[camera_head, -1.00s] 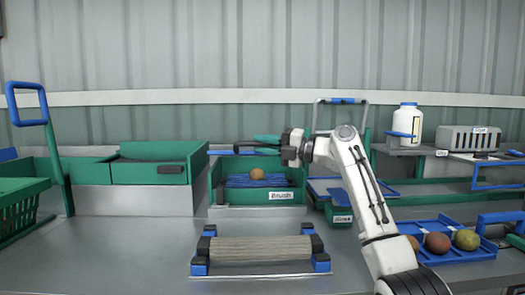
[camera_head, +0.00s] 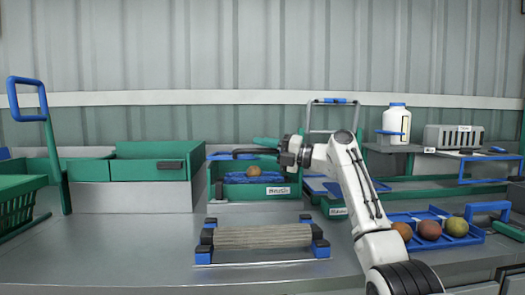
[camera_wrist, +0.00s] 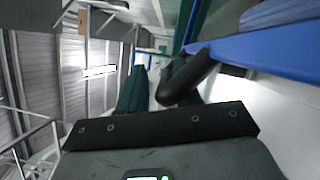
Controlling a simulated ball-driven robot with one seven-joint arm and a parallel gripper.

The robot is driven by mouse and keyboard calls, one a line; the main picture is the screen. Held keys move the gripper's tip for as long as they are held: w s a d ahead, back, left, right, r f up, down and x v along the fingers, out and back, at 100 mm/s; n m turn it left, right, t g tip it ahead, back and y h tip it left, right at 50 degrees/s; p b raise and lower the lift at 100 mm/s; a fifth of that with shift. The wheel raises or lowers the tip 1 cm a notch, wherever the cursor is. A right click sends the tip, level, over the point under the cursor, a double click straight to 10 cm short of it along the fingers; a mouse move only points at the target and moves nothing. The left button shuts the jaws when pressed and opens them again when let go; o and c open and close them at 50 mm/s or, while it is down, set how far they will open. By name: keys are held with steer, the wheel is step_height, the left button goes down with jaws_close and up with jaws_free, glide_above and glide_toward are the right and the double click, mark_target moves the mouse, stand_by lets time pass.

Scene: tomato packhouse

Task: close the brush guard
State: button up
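The brush unit is a green box (camera_head: 228,191) with a "Brush" label, mid-bench in the head view. Blue bristles (camera_head: 235,178) and one orange-brown tomato (camera_head: 254,171) show inside. The blue-edged guard (camera_head: 220,156) stands raised above the box's left back, so the box is open. A black handle (camera_head: 250,152) sticks out from the guard to the right. My gripper (camera_head: 266,147) is at this handle. In the wrist view its two green fingers (camera_wrist: 155,88) are apart, with the black curved handle (camera_wrist: 190,80) close to the right one. I cannot tell whether they touch.
A beige roller (camera_head: 262,236) on blue mounts stands in front of the box. A blue tray (camera_head: 402,215) with several tomatoes lies at right. A white bottle (camera_head: 396,124) and a grey slotted box (camera_head: 453,137) stand behind. Green bins (camera_head: 150,170) are at left.

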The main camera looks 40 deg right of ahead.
steer(key=shift+o, duration=0.7)
steer(key=shift+a, duration=0.1)
steer(key=shift+r, duration=0.25)
step_height(320, 180, up, 2)
steer(key=shift+r+p, duration=0.25)
steer(key=shift+p, duration=0.15)
steer(key=s+a+r+p, duration=0.2)
steer(key=s+a+r, duration=0.1)
steer(key=s+r, duration=0.7)
steer(key=s, duration=0.3)
steer(key=shift+s+a, duration=0.25)
steer(key=shift+a, duration=0.05)
